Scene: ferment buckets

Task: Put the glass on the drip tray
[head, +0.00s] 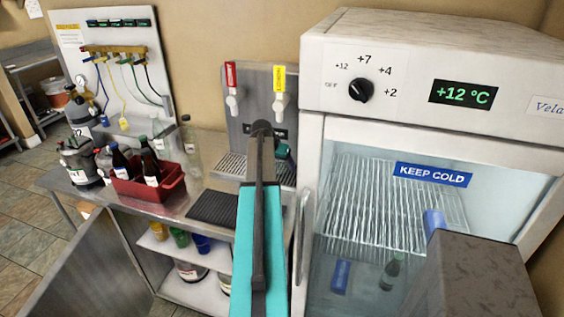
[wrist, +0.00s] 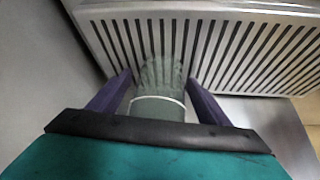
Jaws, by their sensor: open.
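In the wrist view a clear glass (wrist: 158,107) with a thin pale band stands between the two purple fingers of my gripper (wrist: 158,80). The fingers are open, with a small gap visible on each side of the glass. The slatted metal drip tray (wrist: 255,45) lies under and behind the glass, its slats showing through the far part. The glass appears to be over the tray, but I cannot tell if its base rests fully on it. In the head view the drip tray (head: 231,165) sits below the taps; my arm hides the glass there.
A red tap (head: 231,90) and a yellow tap (head: 279,90) stand above the tray. A red crate (head: 160,192) of bottles and a dark ribbed mat (head: 213,207) lie to the left on the counter. A large fridge (head: 318,130) closes off the right side.

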